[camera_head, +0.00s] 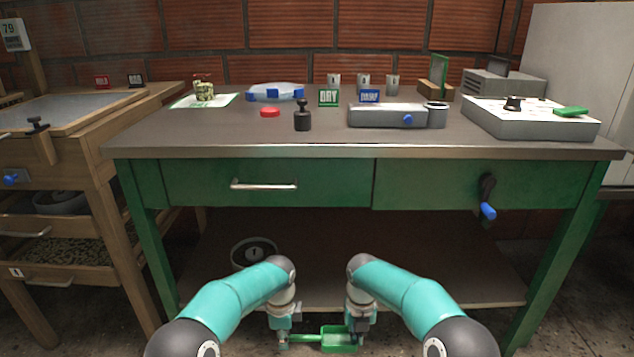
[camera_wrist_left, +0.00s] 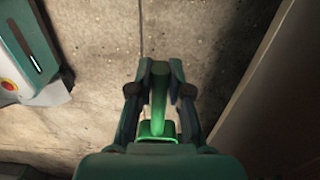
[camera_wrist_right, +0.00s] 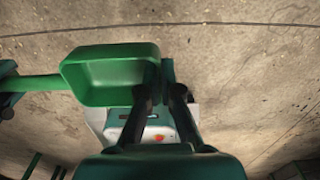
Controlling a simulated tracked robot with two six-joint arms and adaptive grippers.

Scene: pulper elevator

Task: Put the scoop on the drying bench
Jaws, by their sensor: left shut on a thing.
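The green scoop (camera_head: 338,340) is low in front of the green table, at the bottom of the head view. My left gripper (camera_head: 284,339) is shut on the scoop's handle, seen between its fingers in the left wrist view (camera_wrist_left: 159,90). In the right wrist view the scoop's bowl (camera_wrist_right: 112,70) looks empty. My right gripper (camera_head: 360,322) is at the bowl's end; its fingers (camera_wrist_right: 162,82) are close together at the bowl wall, and I cannot tell whether they grip it. A wooden bench (camera_head: 95,135) with a shallow tray top stands at the left; no label names it the drying bench.
The green table (camera_head: 240,140) ahead holds a scale, a grey device (camera_head: 385,115), a black weight (camera_head: 302,118), a red disc and small signs. A blue-handled crank (camera_head: 488,205) sticks out of its front. Bean-filled drawers (camera_head: 60,248) sit under the wooden bench.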

